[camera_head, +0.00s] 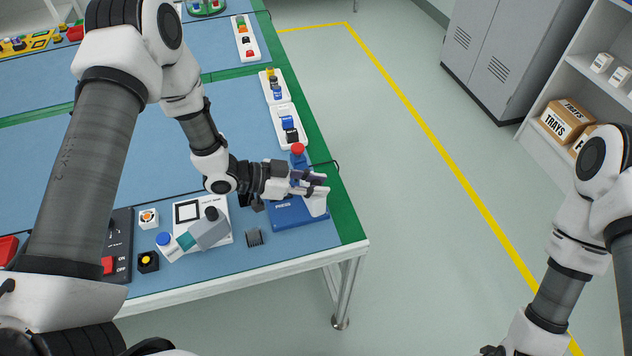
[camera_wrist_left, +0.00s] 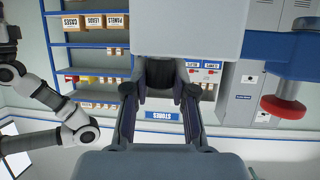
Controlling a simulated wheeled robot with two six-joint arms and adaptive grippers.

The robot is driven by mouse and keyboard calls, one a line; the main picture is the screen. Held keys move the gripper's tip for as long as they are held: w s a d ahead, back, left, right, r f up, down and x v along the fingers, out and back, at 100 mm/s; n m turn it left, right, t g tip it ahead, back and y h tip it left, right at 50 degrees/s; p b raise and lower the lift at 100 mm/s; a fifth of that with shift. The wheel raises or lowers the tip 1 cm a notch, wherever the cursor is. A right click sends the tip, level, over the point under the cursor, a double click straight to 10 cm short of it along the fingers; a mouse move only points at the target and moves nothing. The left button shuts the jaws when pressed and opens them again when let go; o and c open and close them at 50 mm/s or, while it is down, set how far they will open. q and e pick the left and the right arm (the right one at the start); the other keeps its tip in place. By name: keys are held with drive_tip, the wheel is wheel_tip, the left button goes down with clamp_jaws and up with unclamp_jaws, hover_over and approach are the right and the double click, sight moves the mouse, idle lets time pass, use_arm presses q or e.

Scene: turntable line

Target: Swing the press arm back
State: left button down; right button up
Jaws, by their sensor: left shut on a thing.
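The press (camera_head: 297,212) stands at the near right corner of the blue table. It has a blue base marked PRESS and a blue upright with a red knob (camera_head: 298,149). The red knob (camera_wrist_left: 283,107) also shows at the right of the left wrist view. My left gripper (camera_head: 318,182) is over the base. In the left wrist view, its fingers (camera_wrist_left: 160,90) are shut on a dark peg (camera_wrist_left: 160,72) under a pale block, which seems to be the press arm (camera_wrist_left: 190,25). The arm's pivot is unclear. Only a dark tip near my right gripper shows at the bottom edge.
Left of the press are a white device with a screen (camera_head: 188,212), a tilted grey piece (camera_head: 210,233), a dark ribbed part (camera_head: 254,237) and a switch box (camera_head: 118,240). White trays (camera_head: 288,135) line the table's right side.

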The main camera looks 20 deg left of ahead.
use_arm(q)
drive_tip(key=m+g, duration=0.2)
drive_tip(key=m+g+h, duration=0.1)
drive_tip(key=m+g, duration=0.1)
drive_tip(key=shift+w+m+g+h, duration=0.1)
drive_tip(key=shift+m+g+h, duration=0.2)
drive_tip(key=shift+g, duration=0.1)
drive_tip(key=shift+m+g, duration=1.5)
drive_tip(key=shift+g, duration=0.4)
drive_tip(key=shift+r+b, duration=0.1)
drive_tip(key=shift+b, duration=0.2)
drive_tip(key=c, duration=0.9)
unclamp_jaws()
drive_tip(key=v, duration=1.2)
drive_tip(key=shift+w+d, duration=0.1)
